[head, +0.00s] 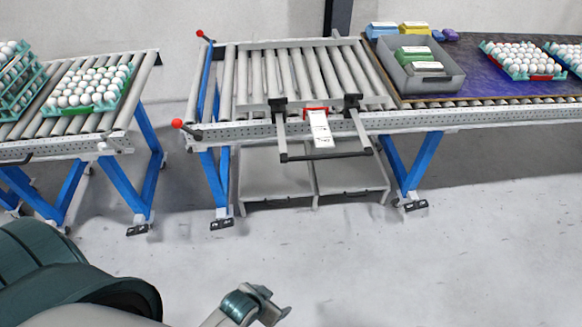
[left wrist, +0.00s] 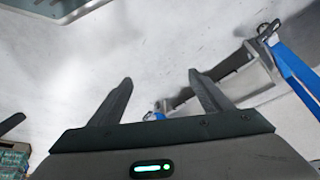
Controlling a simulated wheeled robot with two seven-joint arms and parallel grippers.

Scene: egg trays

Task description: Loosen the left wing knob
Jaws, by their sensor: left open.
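No wing knob can be made out for certain at this size. Two black clamps sit on the front rail of the middle conveyor (head: 232,131), a left clamp (head: 277,104) and a right clamp (head: 352,101), each on a bar of a frame that sticks out in front. My left gripper (head: 275,304) is low at the bottom centre of the head view, over the floor and well apart from the conveyor. In the left wrist view its two fingers (left wrist: 160,78) are spread with nothing between them. My right gripper is not in view.
Red ball-ended levers (head: 178,124) stick out at the conveyor's left end. A grey bin (head: 430,80) and egg trays (head: 522,75) stand at the right. Another conveyor (head: 118,130) with egg trays is at the left. The floor (head: 350,250) in front is clear.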

